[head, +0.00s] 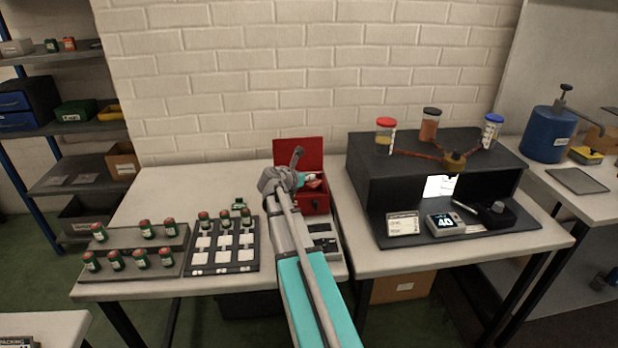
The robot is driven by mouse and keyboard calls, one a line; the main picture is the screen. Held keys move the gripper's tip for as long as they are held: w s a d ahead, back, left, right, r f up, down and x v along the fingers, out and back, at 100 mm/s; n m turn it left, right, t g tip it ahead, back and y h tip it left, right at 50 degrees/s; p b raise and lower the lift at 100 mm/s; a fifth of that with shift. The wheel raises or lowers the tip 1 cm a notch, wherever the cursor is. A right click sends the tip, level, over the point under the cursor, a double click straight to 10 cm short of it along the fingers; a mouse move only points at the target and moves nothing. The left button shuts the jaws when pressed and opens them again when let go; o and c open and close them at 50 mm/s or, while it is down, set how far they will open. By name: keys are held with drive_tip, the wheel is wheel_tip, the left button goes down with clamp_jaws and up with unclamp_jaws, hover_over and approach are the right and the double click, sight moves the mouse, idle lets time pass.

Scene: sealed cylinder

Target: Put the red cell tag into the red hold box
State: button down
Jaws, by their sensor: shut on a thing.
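The red hold box (317,205) stands at the back right of the left table, with its red lid (298,152) open against the wall side. My gripper (314,181) is over the box opening, reaching in from the left. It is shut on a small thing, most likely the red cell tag. The tag is too small and too hidden by the gripper to make out against the red box. I cannot tell whether it touches the box. My arm covers the box's left side.
A black grid tray (223,268) with white pads and several green, red-capped cells is left of my arm. A grey stepped rack (140,277) holds more cells. A dark bench (437,182) with jars stands on the right table.

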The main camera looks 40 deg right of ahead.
drive_tip(key=shift+f+b, duration=0.65)
drive_tip(key=c, duration=0.8)
unclamp_jaws()
drive_tip(key=shift+o, duration=0.2)
drive_tip(key=shift+r, duration=0.2)
drive_tip(key=shift+r+p, duration=0.65)
drive_tip(key=shift+p, duration=0.2)
drive_tip(key=p+v, duration=0.4)
drive_tip(key=v, duration=0.8)
drive_tip(key=shift+f, duration=0.2)
